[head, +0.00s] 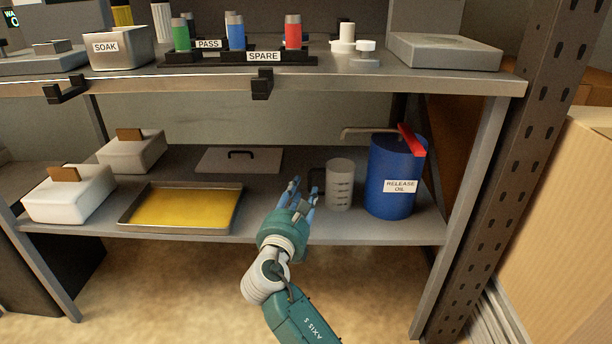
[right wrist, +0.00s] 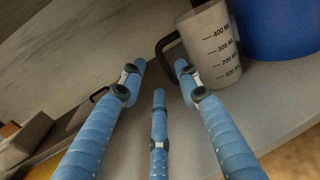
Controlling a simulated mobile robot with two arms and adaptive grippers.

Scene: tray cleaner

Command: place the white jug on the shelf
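The white jug (head: 340,184) is a pale cup with dark measuring marks and a dark handle on its left side. It stands upright on the lower shelf (head: 285,225), just left of the blue oil drum. My right gripper (head: 303,192) is just left of the jug, at its handle side. In the right wrist view the jug (right wrist: 209,48) is at the upper right, and its handle lies just beyond the spread blue fingertips (right wrist: 158,75). The fingers are open with nothing between them. My left gripper is not in view.
The blue drum (head: 388,180) labelled RELEASE OIL, with a red lever, stands close right of the jug. A tray with a yellow surface (head: 125,222) and white boxes are at left. A flat grey lid (head: 262,161) lies behind. The upper shelf (head: 400,85) overhangs, with racks and bottles.

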